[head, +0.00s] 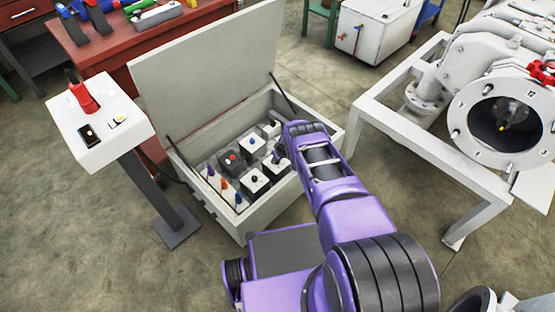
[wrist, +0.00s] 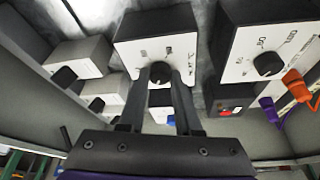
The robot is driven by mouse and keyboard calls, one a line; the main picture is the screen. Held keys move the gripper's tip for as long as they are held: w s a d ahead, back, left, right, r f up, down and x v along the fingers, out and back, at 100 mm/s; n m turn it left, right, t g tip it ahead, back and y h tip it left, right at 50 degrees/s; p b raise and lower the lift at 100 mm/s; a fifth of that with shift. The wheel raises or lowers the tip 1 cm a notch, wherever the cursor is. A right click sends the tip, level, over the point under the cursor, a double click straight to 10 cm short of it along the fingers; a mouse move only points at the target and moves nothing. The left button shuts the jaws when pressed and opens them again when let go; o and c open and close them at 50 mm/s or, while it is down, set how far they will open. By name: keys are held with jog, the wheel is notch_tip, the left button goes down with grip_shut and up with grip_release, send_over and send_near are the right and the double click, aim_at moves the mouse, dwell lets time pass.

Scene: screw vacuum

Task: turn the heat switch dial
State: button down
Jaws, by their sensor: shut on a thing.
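My gripper (wrist: 160,82) is shut on a black dial (wrist: 160,70) in the wrist view, with its two dark fingers around the knob. The dial sits on the white face of a dark switch box (wrist: 155,24); the marks around it are too small to read surely. In the head view my gripper (head: 279,153) reaches into the open grey case, and the arm hides the held dial.
The grey case (head: 180,153) has its lid (head: 205,65) raised. A white pedestal (head: 100,150) stands left, a white metal frame (head: 385,125) right.

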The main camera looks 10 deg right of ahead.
jog(key=shift+a+m, duration=0.1)
jog(key=shift+m, duration=0.3)
jog(key=m+h, duration=0.1)
jog(key=m, duration=0.1)
jog(key=m+h, duration=0.1)
jog(key=m, duration=0.1)
jog(key=shift+a+m, duration=0.2)
jog(key=shift+m, duration=0.1)
jog(key=m+h, duration=0.1)
jog(key=m, duration=0.1)
jog(key=m+h, duration=0.1)
jog(key=m, duration=0.2)
jog(key=shift+a, duration=0.1)
jog(key=shift+w+m+g, duration=0.1)
jog(key=shift+m+g, duration=0.2)
jog(key=shift+m, duration=0.1)
jog(key=c, duration=0.6)
grip_release()
jog(key=shift+r, duration=0.1)
jog(key=p+v, duration=0.9)
jog(key=v, duration=0.8)
